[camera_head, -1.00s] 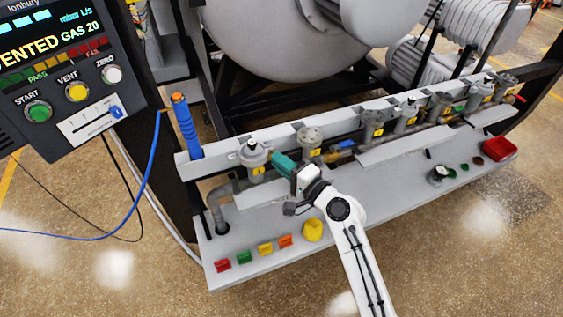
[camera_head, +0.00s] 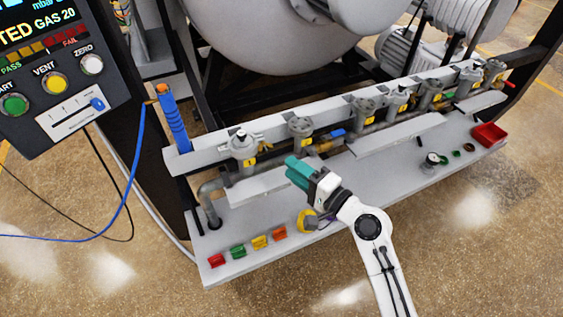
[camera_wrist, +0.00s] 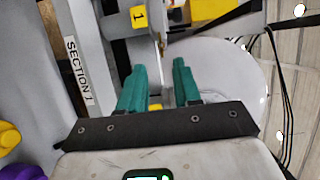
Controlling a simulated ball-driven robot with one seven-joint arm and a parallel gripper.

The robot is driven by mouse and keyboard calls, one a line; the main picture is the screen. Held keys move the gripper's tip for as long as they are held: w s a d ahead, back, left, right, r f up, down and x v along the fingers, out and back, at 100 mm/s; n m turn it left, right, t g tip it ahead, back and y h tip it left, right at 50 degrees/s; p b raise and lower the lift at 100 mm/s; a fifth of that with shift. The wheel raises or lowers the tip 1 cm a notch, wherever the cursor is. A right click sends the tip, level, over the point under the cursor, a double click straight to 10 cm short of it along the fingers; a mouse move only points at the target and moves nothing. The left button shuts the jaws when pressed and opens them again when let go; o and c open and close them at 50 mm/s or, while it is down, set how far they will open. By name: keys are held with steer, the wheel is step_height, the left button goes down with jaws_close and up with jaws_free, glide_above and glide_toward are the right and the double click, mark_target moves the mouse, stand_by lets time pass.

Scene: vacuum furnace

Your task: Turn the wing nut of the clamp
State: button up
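The clamp (camera_head: 243,146) tagged 1 is a grey ring fitting at the left end of the row of valves. A small brass-coloured piece (camera_head: 265,147), which looks like its wing nut, sticks out on its right side. My gripper (camera_head: 294,172) has teal fingers and is to the lower right of the clamp, apart from it, above the light grey shelf. In the wrist view my gripper (camera_wrist: 158,75) shows two fingers apart with a gap and nothing held between them. The yellow 1 tag (camera_wrist: 138,16) is beyond the fingertips. The wing nut is not clear there.
Several similar tagged fittings (camera_head: 301,128) run right along the grey rail. A blue post (camera_head: 174,122) stands left of the clamp. A yellow round piece (camera_head: 305,221) is below my wrist. Coloured blocks (camera_head: 238,251) line the shelf's front. A red tray (camera_head: 489,134) is far right.

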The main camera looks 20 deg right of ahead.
steer(key=shift+v, duration=1.45)
steer(key=s+a+f+n+g+h, duration=0.2)
steer(key=s+f+n+g, duration=0.7)
steer(key=s+f, duration=0.3)
steer(key=s+d+f+n+g+h, duration=0.1)
steer(key=s+d+n+g+h, duration=0.1)
steer(key=s, duration=0.6)
steer(key=s+d+f+n+g+h, duration=0.1)
steer(key=s+d+g, duration=0.3)
steer(key=s, duration=0.4)
steer(key=shift+n+g+h, duration=0.4)
steer(key=shift+n+h, duration=0.1)
steer(key=shift+h, duration=0.3)
